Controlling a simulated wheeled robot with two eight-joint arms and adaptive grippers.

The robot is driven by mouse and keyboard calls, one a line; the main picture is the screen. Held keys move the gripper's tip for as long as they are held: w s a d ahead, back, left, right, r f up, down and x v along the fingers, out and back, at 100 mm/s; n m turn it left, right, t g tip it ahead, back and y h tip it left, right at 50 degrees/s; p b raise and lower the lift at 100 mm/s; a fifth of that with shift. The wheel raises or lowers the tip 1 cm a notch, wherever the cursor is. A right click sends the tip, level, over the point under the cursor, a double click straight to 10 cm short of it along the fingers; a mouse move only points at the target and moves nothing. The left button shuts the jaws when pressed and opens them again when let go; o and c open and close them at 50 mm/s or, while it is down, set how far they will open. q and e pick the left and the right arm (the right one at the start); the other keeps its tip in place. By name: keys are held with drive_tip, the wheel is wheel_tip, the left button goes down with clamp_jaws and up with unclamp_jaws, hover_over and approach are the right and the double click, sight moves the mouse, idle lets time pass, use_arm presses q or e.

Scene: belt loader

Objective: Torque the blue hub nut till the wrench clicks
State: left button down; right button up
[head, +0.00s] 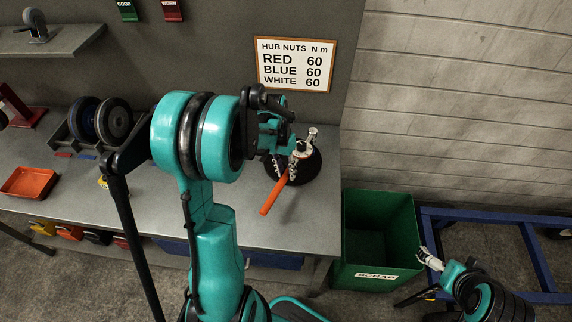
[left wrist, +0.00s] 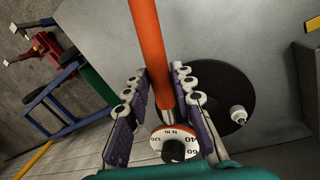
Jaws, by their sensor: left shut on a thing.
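My left gripper (head: 288,165) is shut on the torque wrench near its dial end. The wrench's orange handle (head: 274,195) slants down to the left in the head view. In the left wrist view the orange handle (left wrist: 147,35) runs between the fingers (left wrist: 160,88), and the round dial marked N m (left wrist: 174,142) sits at the near end. A black disc (head: 306,172) lies on the bench under the wrench; the left wrist view shows a pale stub (left wrist: 238,114) on it. I cannot make out the blue nut. My right gripper (head: 430,259) is at the lower right, far from the bench.
A sign (head: 294,65) lists red, blue and white hub nuts at 60 N m. A green scrap bin (head: 379,239) stands right of the bench, beside a blue frame (head: 530,252). Wheels (head: 114,121) sit in a rack; an orange tray (head: 29,183) is at the left.

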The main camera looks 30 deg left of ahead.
use_arm(q)
drive_tip(key=shift+s+d+r, duration=0.1)
drive_tip(key=shift+s+d, duration=0.05)
drive_tip(key=w+d+f+n+t+b, duration=0.1)
drive_tip(key=w+d+n, duration=0.2)
drive_tip(key=d, duration=0.4)
drive_tip(key=w+d+f+n+b, duration=0.1)
drive_tip(key=w+d+n+b, duration=0.1)
drive_tip(key=d+n, duration=0.3)
drive_tip(key=shift+w+d+f+n+t+b, duration=0.3)
drive_tip(key=shift+w+d+f+t, duration=0.1)
drive_tip(key=shift+w+d, duration=0.5)
drive_tip(key=shift+f+y+b, duration=0.3)
drive_tip(key=shift+f+b, duration=0.75)
drive_tip(key=shift+f, duration=0.05)
idle(1.0)
drive_tip(key=shift+s, duration=0.1)
idle(0.5)
drive_tip(key=shift+s+a+m, duration=0.5)
drive_tip(key=shift+s+a, duration=0.15)
drive_tip(key=shift+a, duration=0.05)
